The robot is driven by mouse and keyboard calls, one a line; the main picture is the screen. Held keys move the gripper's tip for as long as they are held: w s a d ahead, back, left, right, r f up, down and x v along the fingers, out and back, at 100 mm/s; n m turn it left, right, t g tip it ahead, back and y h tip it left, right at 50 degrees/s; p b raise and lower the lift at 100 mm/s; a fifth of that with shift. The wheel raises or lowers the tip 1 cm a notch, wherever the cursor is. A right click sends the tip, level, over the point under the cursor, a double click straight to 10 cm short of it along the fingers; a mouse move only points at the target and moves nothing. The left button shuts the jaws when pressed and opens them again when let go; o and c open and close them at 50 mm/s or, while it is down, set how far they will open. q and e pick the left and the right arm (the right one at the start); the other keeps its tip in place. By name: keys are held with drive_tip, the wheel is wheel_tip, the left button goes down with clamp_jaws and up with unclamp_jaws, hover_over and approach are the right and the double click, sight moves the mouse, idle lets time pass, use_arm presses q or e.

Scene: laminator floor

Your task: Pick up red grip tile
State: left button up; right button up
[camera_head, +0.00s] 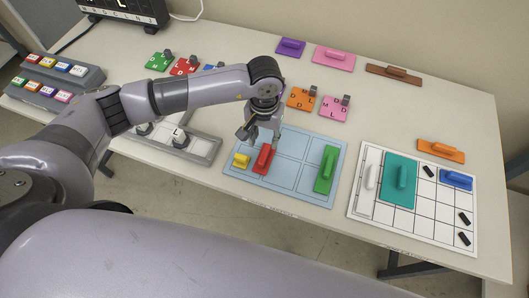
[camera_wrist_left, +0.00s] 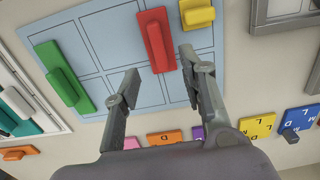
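The red grip tile (camera_head: 263,160) lies on the blue gridded board (camera_head: 288,180), between a yellow grip tile (camera_head: 241,160) and a green grip tile (camera_head: 326,170). My left gripper (camera_head: 258,136) is above the board, just behind the red tile in the head view. In the left wrist view the red grip tile (camera_wrist_left: 157,40) is ahead of the fingers, roughly between them. The left gripper (camera_wrist_left: 158,65) is open and empty, its fingers apart. My right gripper is not seen in either view.
A white gridded board (camera_head: 420,215) with a teal grip tile (camera_head: 400,182) is to the right. Lettered tiles, including an orange one (camera_head: 301,98), and purple, pink and brown grip tiles lie behind. A grey tray (camera_head: 200,148) is left. Bare table separates the boards.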

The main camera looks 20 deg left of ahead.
sight(265, 153)
use_arm(q)
wheel_tip(265, 153, down, 2)
drive_tip(key=shift+f, duration=0.2)
drive_tip(key=shift+d+f+p, duration=0.1)
drive_tip(key=shift+f+p, duration=0.15)
drive_tip(key=shift+p, duration=0.3)
wheel_tip(265, 153, down, 4)
drive_tip(key=shift+s+r+p, duration=0.1)
drive_tip(key=shift+r+p, duration=0.15)
drive_tip(key=shift+p, duration=0.75)
drive_tip(key=shift+f, duration=0.6)
drive_tip(key=shift+c, duration=0.4)
clamp_jaws()
